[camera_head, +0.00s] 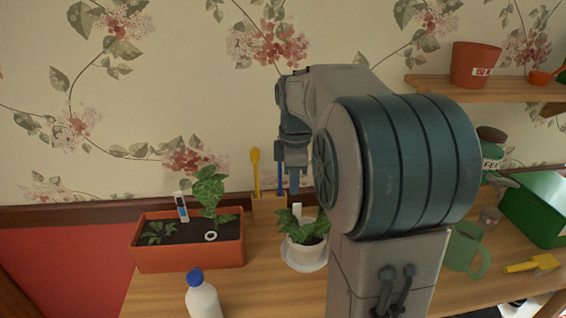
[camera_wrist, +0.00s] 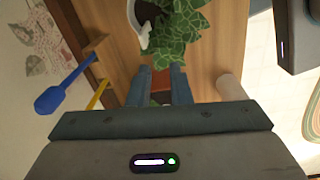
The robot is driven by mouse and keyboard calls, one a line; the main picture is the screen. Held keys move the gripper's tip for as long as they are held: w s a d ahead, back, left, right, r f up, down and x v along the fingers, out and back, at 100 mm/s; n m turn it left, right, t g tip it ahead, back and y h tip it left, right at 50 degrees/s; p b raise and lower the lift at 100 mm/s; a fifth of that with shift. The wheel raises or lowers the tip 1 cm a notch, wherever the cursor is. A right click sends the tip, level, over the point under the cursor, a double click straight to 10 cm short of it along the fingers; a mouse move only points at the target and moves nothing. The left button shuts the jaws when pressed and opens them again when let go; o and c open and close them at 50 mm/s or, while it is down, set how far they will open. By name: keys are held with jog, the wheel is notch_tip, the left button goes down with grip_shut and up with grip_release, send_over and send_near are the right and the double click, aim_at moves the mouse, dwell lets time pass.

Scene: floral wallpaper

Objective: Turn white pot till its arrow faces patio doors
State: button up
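The white pot (camera_head: 304,254) stands upright on a white saucer (camera_head: 304,266) on the wooden table, with a leafy green plant and a white tag in it. My arm hides part of its right side. In the wrist view the pot (camera_wrist: 134,18) is at the top, partly covered by leaves. My gripper (camera_head: 293,190) is above and behind the pot in the head view, apart from it. In the wrist view its two fingers (camera_wrist: 160,76) are spread with nothing held between them. I see neither an arrow on the pot nor patio doors.
A terracotta planter (camera_head: 190,258) is left of the pot, a white bottle with blue cap (camera_head: 203,300) in front. Yellow (camera_head: 255,170) and blue tools stand behind, against the wall. A green watering can (camera_head: 468,252), yellow trowel (camera_head: 532,265) and green crate (camera_head: 540,205) are right.

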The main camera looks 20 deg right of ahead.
jog(key=shift+w+d+n, duration=1)
jog(key=shift+w+d, duration=0.1)
jog(key=shift+d, duration=0.1)
send_over(297, 233)
jog(key=f, duration=1.3)
jog(key=shift+w+d+f+p, duration=0.1)
jog(key=shift+w+f+p, duration=0.1)
jog(key=shift+f+p, duration=0.1)
grip_shut()
